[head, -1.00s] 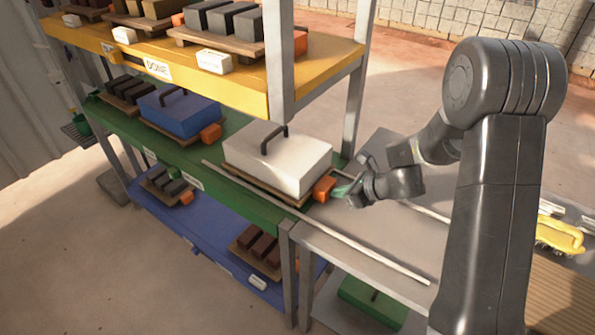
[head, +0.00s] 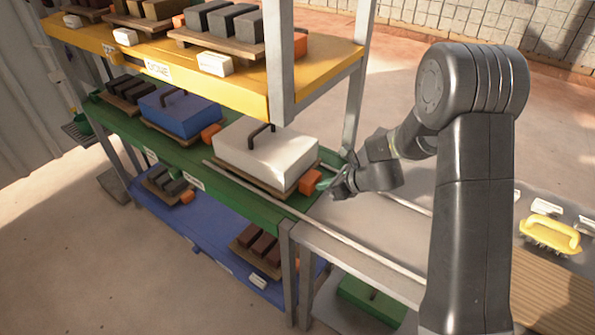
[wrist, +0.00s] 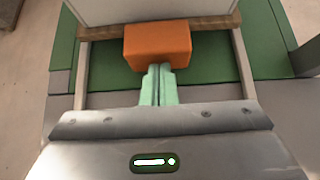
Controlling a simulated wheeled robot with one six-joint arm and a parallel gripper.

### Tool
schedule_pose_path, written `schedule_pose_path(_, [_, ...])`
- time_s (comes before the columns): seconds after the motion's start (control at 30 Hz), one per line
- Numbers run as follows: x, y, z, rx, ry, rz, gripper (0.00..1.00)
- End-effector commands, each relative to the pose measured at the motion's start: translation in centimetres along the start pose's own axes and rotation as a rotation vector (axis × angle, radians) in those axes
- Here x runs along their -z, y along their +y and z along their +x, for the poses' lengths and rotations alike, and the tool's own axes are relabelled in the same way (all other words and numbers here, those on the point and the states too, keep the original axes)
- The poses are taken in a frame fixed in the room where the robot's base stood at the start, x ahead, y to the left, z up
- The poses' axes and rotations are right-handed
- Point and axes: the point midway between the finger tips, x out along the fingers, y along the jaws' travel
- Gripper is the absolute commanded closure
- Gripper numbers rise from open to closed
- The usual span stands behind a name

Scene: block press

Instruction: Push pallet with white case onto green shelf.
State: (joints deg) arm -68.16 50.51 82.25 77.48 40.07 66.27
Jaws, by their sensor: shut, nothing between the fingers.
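The white case (head: 262,152) with a dark handle sits on a wooden pallet (head: 255,181) on the green shelf (head: 180,156), at its right end. An orange block (head: 310,181) is on the pallet's near end, and it also shows in the wrist view (wrist: 158,45). My gripper (head: 322,185) is shut and empty. In the wrist view its pale green fingertips (wrist: 159,82) are together and meet the orange block's face, or are very close to it. The pallet's edge (wrist: 208,30) lies between two pale rails in the wrist view.
A blue case (head: 180,113) on its own pallet stands farther left on the green shelf, close to the white case's pallet. A yellow shelf (head: 225,83) with blocks is above, and a post stands in front. A grey table (head: 375,225) adjoins at right; a yellow-handled brush (head: 550,236) lies beyond.

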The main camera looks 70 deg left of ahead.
Motion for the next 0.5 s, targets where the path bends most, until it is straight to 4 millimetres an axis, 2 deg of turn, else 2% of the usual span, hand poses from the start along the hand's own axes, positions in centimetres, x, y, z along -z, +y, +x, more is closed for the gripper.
schedule_pose_path(0.5, [-1.9,0.0,2.1,-0.001,-0.003,-0.002,1.00])
